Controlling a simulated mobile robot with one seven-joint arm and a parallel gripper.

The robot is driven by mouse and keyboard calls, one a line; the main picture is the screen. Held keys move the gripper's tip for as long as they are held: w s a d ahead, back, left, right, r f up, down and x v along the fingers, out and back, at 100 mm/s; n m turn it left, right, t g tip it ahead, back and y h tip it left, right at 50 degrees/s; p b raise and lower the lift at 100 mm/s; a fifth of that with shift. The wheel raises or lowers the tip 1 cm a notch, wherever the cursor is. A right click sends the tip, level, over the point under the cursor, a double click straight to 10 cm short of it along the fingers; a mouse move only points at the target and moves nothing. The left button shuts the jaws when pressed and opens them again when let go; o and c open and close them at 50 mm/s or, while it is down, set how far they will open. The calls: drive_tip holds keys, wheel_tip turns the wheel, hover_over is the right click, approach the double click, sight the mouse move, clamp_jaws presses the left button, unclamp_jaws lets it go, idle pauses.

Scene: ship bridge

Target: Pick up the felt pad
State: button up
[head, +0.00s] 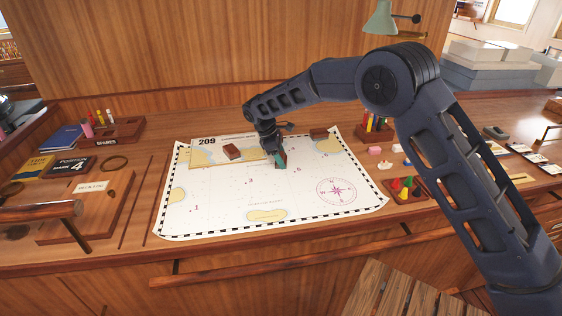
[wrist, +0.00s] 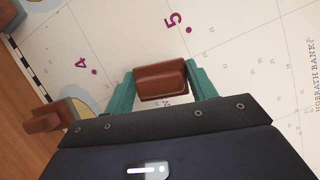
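My gripper (head: 279,160) is over the middle of the paper chart (head: 230,205), pointing down. In the wrist view, its two teal fingers (wrist: 164,84) stand on either side of a reddish-brown block (wrist: 161,80) and appear to touch its sides. The block looks smooth, with rounded edges. I cannot tell whether it is clear of the chart. No thing in view is plainly a felt pad, and I cannot tell whether this block bears one. A similar brown block (head: 232,151) lies on the chart to the left, and another (head: 320,133) lies near its back right corner.
A board with coloured cones (head: 407,188) and small pink and white pieces (head: 375,150) are right of the chart. A wooden rack (head: 118,130), books (head: 62,138) and a wooden case (head: 88,205) are at left. A wood panel rises behind. The chart's front is clear.

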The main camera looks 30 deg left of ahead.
drive_tip(key=shift+r, duration=0.1)
drive_tip(key=shift+c, duration=0.5)
wheel_tip(320, 180, up, 18)
wheel_tip(320, 180, up, 3)
drive_tip(key=n+t+y, duration=0.1)
drive_tip(key=n+y, duration=0.6)
drive_tip(key=n, duration=1.4)
hover_over(235, 139)
drive_tip(key=s+d, duration=0.1)
drive_tip(key=d, duration=0.1)
drive_tip(key=shift+s+a, duration=0.1)
drive_tip(key=shift+a, duration=0.15)
wheel_tip(235, 139, down, 20)
